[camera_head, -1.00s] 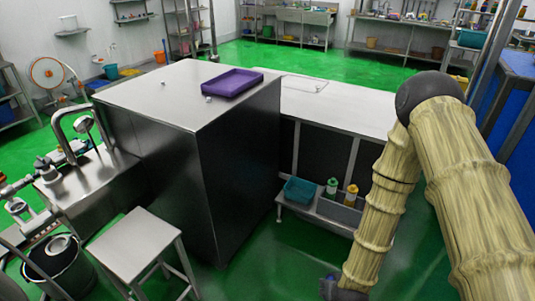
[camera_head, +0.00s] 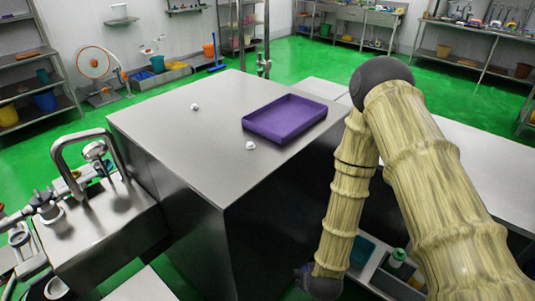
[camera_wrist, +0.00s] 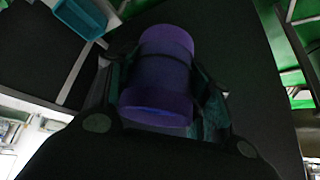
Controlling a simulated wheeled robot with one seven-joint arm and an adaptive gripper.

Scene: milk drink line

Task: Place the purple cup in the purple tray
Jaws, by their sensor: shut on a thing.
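The purple cup (camera_wrist: 160,75) shows in the wrist view, between the two fingers of my gripper (camera_wrist: 163,88), which is shut on it. In the head view my arm hangs down at the right and the cup is not visible there. The purple tray (camera_head: 311,122) is a shallow rectangular tray. It lies empty on the right part of the steel block's top (camera_head: 200,145), near that block's right edge. My gripper is below and in front of the tray, beside the block.
Two small white objects (camera_head: 250,145) (camera_head: 194,107) lie on the block top near the tray. A sink with a tall tap (camera_head: 75,150) stands at the left. A long light counter (camera_head: 465,160) runs behind my arm.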

